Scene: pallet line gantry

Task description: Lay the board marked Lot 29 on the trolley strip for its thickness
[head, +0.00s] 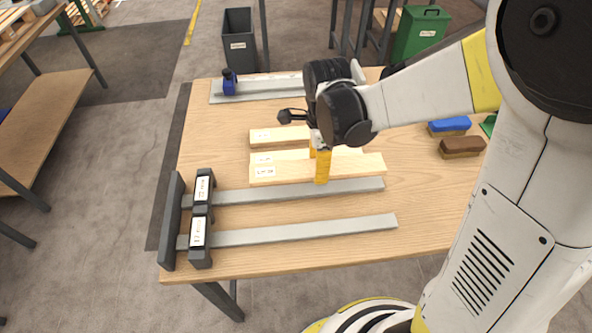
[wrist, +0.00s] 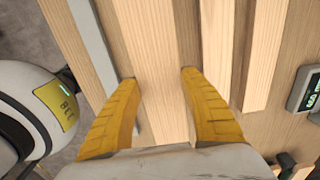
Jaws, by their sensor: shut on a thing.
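Three pale wooden boards with white end labels lie side by side near the middle of the table. My gripper (head: 318,160), with yellow fingers, reaches down over them and is shut on the nearest board (head: 285,174). In the wrist view the fingers (wrist: 160,75) stand on both long sides of this held board (wrist: 148,45). The middle board (wrist: 213,45) and the far board (head: 275,136) are to the right in the wrist view. The labels are too small to read, so I cannot tell which is Lot 29. I cannot identify the trolley strip.
Two long grey bars (head: 320,230) lie in front of the boards, with a dark labelled block (head: 200,217) across their left ends. A grey rail with a blue clamp (head: 229,83) is at the back. Blue and brown brushes (head: 462,146) are at the right. A wooden shelf (head: 50,120) stands left.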

